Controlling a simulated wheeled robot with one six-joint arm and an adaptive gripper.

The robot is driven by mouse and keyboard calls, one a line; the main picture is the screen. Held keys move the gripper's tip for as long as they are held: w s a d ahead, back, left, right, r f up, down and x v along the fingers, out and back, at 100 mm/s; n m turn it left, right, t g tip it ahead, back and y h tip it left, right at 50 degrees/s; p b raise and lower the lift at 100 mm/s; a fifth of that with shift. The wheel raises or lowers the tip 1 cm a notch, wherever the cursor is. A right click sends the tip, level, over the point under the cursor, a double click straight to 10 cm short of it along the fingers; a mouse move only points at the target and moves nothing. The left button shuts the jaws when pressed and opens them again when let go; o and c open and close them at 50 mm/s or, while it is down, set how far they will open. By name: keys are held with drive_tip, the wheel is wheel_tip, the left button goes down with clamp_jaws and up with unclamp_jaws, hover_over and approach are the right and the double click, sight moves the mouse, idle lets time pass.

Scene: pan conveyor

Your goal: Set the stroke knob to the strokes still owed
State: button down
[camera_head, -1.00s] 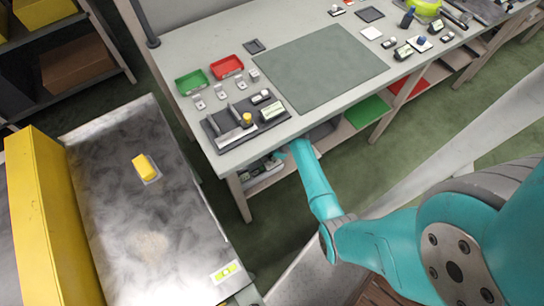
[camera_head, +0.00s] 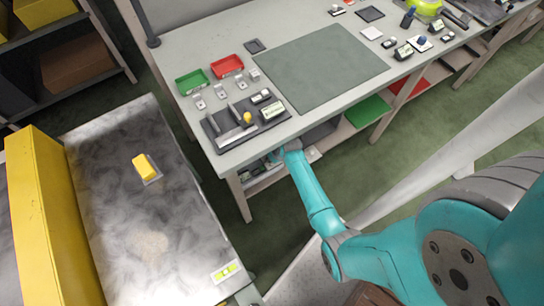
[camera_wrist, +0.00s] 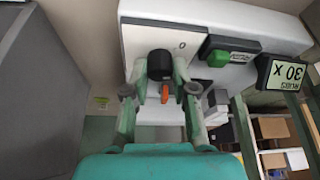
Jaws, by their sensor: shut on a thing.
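I take the black knob for the stroke knob. My gripper (camera_wrist: 165,82) is closed around it, one finger on each side. The knob's setting is hard to read; a small "0" mark shows at its upper right. In the head view my gripper is hidden beneath the bench's front edge.
A green button (camera_wrist: 218,58) sits on the panel between knob and display. In the head view the workbench (camera_head: 225,110) holds a tool tray, a green bin (camera_head: 192,82) and a red bin (camera_head: 227,65). A metal table (camera_head: 130,200) with a yellow block (camera_head: 144,166) stands at left.

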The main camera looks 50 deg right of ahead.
drive_tip(key=m+h, duration=0.1)
drive_tip(key=m, duration=0.3)
drive_tip(key=shift+a+m+g+h, duration=0.1)
drive_tip(key=shift+m+g+h, duration=0.2)
drive_tip(key=shift+m+h, duration=0.1)
idle(0.5)
drive_tip(key=c, duration=0.9)
unclamp_jaws()
drive_tip(key=shift+c, duration=0.2)
